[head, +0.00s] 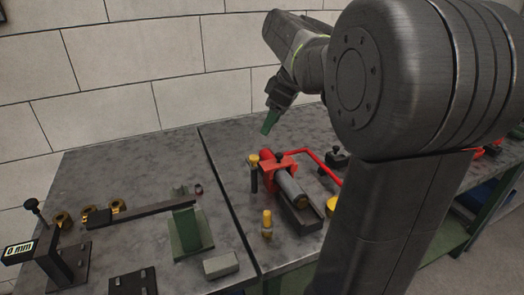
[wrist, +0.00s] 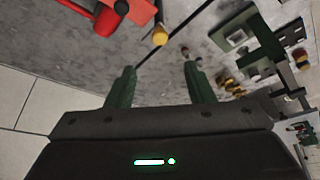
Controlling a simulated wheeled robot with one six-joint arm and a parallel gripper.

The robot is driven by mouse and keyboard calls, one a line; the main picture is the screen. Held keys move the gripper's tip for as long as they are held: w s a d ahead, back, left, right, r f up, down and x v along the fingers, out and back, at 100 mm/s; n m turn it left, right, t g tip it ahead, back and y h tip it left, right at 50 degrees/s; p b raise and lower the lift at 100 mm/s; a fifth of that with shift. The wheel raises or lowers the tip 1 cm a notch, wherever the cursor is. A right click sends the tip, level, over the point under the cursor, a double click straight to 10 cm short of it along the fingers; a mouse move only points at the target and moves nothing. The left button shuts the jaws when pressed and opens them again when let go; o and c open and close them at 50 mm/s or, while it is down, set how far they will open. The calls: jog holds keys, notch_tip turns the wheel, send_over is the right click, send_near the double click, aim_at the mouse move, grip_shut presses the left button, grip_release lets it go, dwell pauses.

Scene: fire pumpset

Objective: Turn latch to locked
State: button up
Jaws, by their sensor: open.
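My gripper (head: 270,122) hangs above the right table, behind the red assembly and clear of it. In the wrist view its two green fingers (wrist: 158,82) are apart with nothing between them. The red pump-like assembly (head: 270,166) has a grey cylinder (head: 290,187) and a long red handle (head: 322,163). A brass-topped black post (head: 254,175) stands at its left; a yellow knob (wrist: 160,36) shows beyond my fingertips in the wrist view. No part is clearly marked as the latch, and I cannot tell its position.
A small yellow-capped bottle-like part (head: 267,223) stands before the red assembly. The left table (head: 120,165) holds a gauge stand reading 0 mm (head: 45,250), a long dark bar (head: 145,213) and a green block (head: 190,232). A brick wall (head: 120,70) stands behind.

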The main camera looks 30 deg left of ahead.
aim_at(254, 157)
jog(key=x, duration=1.2)
jog(key=shift+d+b, duration=0.1)
jog(key=shift+b, duration=0.3)
jog(key=c, duration=1)
